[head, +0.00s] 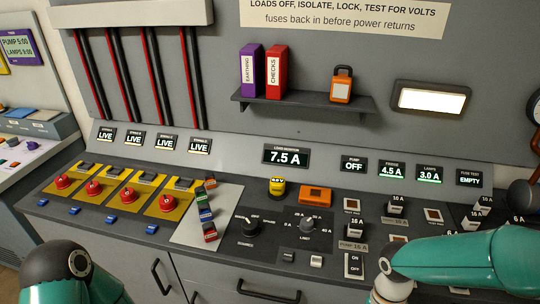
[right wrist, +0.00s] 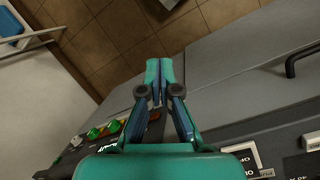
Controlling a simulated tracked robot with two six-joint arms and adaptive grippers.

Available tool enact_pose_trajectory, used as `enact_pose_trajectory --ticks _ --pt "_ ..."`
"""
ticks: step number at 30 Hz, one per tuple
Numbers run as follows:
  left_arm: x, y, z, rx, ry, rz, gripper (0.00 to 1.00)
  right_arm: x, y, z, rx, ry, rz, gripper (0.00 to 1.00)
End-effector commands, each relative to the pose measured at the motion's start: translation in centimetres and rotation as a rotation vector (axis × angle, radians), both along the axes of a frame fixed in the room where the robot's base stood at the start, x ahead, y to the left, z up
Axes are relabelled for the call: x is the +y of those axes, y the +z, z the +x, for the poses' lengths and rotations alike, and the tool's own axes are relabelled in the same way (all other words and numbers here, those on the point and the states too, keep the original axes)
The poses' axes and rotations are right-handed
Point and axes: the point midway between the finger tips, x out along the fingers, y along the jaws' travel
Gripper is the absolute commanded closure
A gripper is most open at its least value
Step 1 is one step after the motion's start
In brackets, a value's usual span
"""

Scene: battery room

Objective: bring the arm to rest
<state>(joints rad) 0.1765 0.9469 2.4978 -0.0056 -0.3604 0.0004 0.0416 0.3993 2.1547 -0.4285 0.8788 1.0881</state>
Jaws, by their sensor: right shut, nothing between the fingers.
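My right gripper (right wrist: 159,80) shows in the right wrist view, with its two teal fingers together and nothing between them. It is over the front of the console, with tiled floor beyond its tips. In the head view, my right arm (head: 455,262) reaches in from the right edge across the console's front right part, hiding some controls. The right gripper's fingers are not visible there. My left arm (head: 60,270) shows only as a rounded dark and teal part at the bottom left. The left gripper is out of view.
The console (head: 190,262) carries red buttons on yellow plates, knobs and fuse blocks. A shelf (head: 300,108) above holds a purple binder (head: 250,70), a red binder (head: 275,72) and an orange padlock (head: 342,87). Door handles (head: 262,291) stick out at the front. Tiled floor (right wrist: 110,45) is clear.

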Motion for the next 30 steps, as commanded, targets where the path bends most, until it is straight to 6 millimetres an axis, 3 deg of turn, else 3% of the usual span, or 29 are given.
enact_pose_trajectory --ticks 5,9,12,14,17,24,30 --pt "0.0 0.0 -0.1 0.001 0.000 0.000 0.60 2.6 -5.5 -3.4 0.116 0.020 0.089 1.00" --pt "0.0 0.0 0.0 0.001 0.000 0.000 0.60 6.4 -10.9 -7.2 0.165 0.074 0.239 1.00" --pt "0.0 0.0 0.0 0.001 0.000 0.000 0.60 9.6 -14.6 -9.8 0.118 0.137 0.364 1.00" --pt "0.0 0.0 0.0 0.001 0.000 0.000 0.60 10.9 -16.2 -10.4 0.054 0.183 0.410 1.00" --pt "0.0 0.1 0.0 0.001 0.000 0.000 0.60 11.9 -17.7 -10.0 -0.086 0.275 0.433 1.00" --pt "0.0 0.0 -0.1 0.001 0.000 0.000 0.60 11.2 -18.4 -5.0 -0.378 0.488 0.365 1.00" --pt "0.0 0.0 -0.1 0.001 0.000 0.000 0.60 10.9 -18.4 -4.8 -0.398 0.535 0.363 1.00"
